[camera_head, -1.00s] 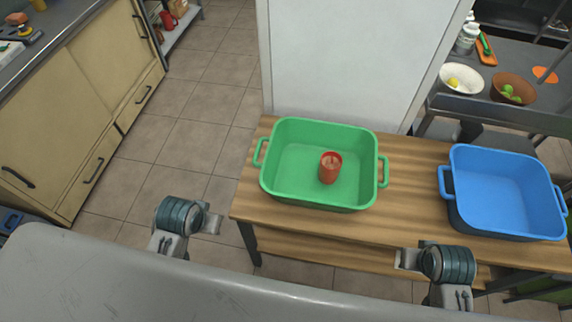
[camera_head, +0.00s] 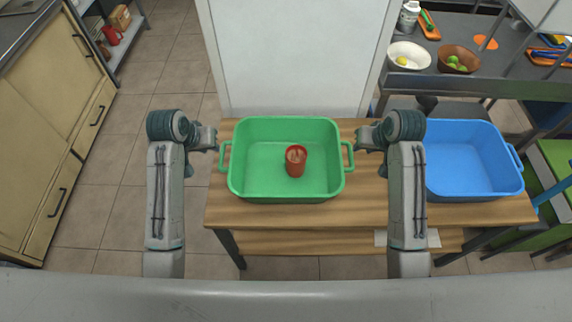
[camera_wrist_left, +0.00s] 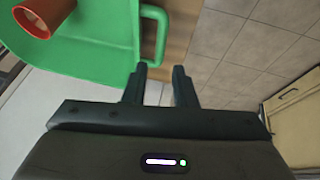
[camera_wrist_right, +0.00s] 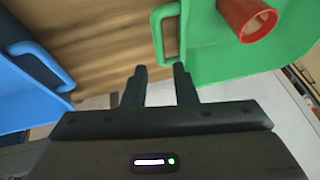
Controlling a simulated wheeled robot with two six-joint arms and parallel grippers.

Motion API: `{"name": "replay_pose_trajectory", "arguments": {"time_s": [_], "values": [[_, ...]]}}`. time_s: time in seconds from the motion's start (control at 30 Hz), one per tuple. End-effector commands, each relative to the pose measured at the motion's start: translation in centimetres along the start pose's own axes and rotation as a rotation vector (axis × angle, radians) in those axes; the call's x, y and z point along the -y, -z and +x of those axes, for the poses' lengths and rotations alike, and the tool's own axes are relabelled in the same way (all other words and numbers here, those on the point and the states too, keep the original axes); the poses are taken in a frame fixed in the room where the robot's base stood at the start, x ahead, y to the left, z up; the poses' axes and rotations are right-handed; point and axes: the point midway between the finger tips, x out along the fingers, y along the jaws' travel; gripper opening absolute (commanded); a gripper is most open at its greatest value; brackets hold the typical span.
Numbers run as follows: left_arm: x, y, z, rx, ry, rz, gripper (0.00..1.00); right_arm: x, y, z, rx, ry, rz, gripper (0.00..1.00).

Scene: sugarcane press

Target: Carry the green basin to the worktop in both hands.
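The green basin (camera_head: 262,190) stands on a wooden table (camera_head: 365,210), with a red cup (camera_head: 296,161) inside it. Its side handles point left and right. My left gripper (camera_head: 212,138) is just outside the left handle. In the left wrist view its fingers (camera_wrist_left: 158,84) are apart, with the green handle (camera_wrist_left: 154,36) just beyond the tips. My right gripper (camera_head: 364,137) is just outside the right handle. In the right wrist view its fingers (camera_wrist_right: 160,82) are apart, and the green handle (camera_wrist_right: 160,34) is beyond the tips. Neither gripper holds anything.
A blue basin (camera_head: 466,158) stands on the same table at the right, close to my right arm. Behind it a grey counter holds a white bowl (camera_head: 409,54) and a brown bowl (camera_head: 456,60). A white panel (camera_head: 290,50) rises behind the table. Cabinets (camera_head: 50,130) stand left; floor between is clear.

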Motion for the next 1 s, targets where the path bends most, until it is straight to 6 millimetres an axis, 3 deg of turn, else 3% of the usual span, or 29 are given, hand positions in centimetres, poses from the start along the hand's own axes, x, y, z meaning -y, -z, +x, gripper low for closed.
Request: {"name": "replay_pose_trajectory", "arguments": {"time_s": [0.27, 0.7, 1.0], "values": [[0.0, -0.1, 0.8, 0.002, 0.001, 0.0, 0.25, 0.0, -0.1, 0.8, 0.003, -0.001, 0.001, 0.25], [0.0, -0.1, 8.2, 0.002, 0.001, 0.001, 0.25, 0.0, -0.1, 8.2, 0.003, -0.001, 0.001, 0.25], [0.1, 0.0, 10.7, -0.001, 0.001, 0.001, 0.25, -0.1, -0.1, 10.7, 0.0, -0.002, 0.0, 0.25]]}}
